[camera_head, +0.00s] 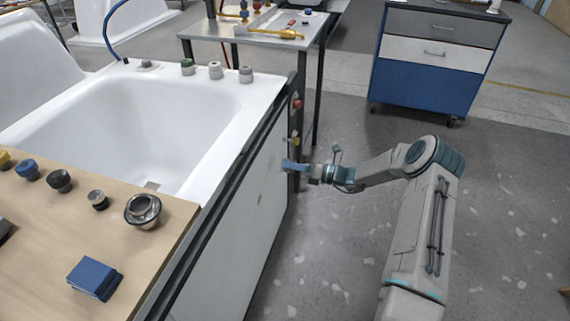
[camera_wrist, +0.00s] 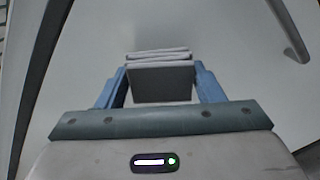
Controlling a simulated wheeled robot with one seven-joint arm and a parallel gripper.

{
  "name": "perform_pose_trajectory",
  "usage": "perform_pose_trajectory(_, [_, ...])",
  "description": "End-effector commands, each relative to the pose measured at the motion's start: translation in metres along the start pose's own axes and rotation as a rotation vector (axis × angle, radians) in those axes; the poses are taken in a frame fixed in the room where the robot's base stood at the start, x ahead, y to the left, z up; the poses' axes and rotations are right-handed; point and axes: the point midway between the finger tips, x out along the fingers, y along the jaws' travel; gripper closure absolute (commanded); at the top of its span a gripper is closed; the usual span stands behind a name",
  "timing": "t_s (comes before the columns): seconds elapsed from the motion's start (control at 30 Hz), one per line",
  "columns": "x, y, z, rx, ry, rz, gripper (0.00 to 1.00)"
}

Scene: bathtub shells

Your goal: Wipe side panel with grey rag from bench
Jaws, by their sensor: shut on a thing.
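My gripper (camera_head: 292,166) is at the far upper part of the tub's white side panel (camera_head: 243,223), reaching in from the right. In the wrist view its two blue fingers (camera_wrist: 160,88) are shut on a folded grey rag (camera_wrist: 160,68), one on each side. The rag's folded layers face the pale panel (camera_wrist: 240,45). It is at or very near the panel; I cannot tell whether it touches. In the head view the fingers hide the rag. A few small faint dark marks show on the panel.
The wooden bench (camera_head: 45,228) at lower left holds a blue folded cloth (camera_head: 92,276), a metal drain fitting (camera_head: 143,209) and several knobs. A small metal table (camera_head: 262,38) and a blue drawer cabinet (camera_head: 430,85) stand behind. Floor right of the panel is clear.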

Motion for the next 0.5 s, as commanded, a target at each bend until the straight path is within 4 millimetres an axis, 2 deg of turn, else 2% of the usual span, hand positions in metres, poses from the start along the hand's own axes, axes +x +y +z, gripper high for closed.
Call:
perform_pose_trajectory(0.13, [-0.014, 0.0, 0.001, 0.001, -0.001, -0.001, 0.57])
perform_pose_trajectory(0.5, [-0.017, 0.0, -0.001, 0.0, 0.001, 0.001, 0.57])
